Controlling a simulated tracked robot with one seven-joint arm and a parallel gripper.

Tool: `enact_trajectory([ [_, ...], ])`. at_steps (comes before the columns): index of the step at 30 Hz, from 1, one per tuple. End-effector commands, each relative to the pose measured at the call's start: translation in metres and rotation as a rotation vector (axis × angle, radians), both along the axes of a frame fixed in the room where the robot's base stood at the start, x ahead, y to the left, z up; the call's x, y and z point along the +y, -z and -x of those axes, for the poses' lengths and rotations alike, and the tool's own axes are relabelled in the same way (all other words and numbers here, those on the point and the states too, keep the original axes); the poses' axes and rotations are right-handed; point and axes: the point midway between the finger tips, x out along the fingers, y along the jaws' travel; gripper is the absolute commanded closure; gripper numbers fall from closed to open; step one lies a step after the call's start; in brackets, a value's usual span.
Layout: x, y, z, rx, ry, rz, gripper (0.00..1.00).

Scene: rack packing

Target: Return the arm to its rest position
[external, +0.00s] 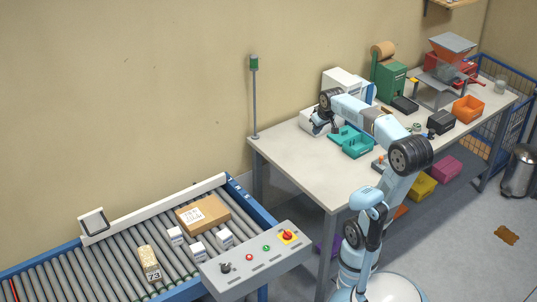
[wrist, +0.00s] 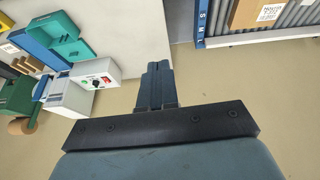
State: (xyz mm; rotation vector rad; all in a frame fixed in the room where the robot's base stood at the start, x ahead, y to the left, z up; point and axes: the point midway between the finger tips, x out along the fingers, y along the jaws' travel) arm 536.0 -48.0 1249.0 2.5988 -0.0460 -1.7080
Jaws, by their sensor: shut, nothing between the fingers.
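My arm reaches up from its base and out over the left part of the workbench (external: 290,143), bent at the elbow. My gripper (external: 322,120) is at the arm's far end, small and dark in the external view, beside a white machine. In the wrist view my gripper (wrist: 155,68) has its two dark fingers together, with nothing between them. Bare floor or wall surface and the bench's edge show behind the fingers. The gripper appears clear of the bench, but its exact height cannot be told.
A teal tray (external: 351,142) lies on the bench near the gripper; it also shows in the wrist view (wrist: 58,40). A white machine with a red button (wrist: 95,75) is close by. The roller conveyor (external: 110,262) carries a cardboard box (external: 202,214). A green-topped pole (external: 254,95) stands at the bench corner.

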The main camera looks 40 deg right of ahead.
Motion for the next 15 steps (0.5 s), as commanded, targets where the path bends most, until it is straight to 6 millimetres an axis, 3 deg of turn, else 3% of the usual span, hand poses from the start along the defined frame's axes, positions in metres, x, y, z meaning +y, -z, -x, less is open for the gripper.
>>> enact_trajectory([
  [1,0.008,0.004,0.017,-0.011,-0.003,-0.002,1.0],
  [9,0.035,0.038,0.093,-0.053,-0.007,-0.021,1.0],
  [15,0.046,0.062,0.131,-0.076,-0.01,-0.036,1.0],
])
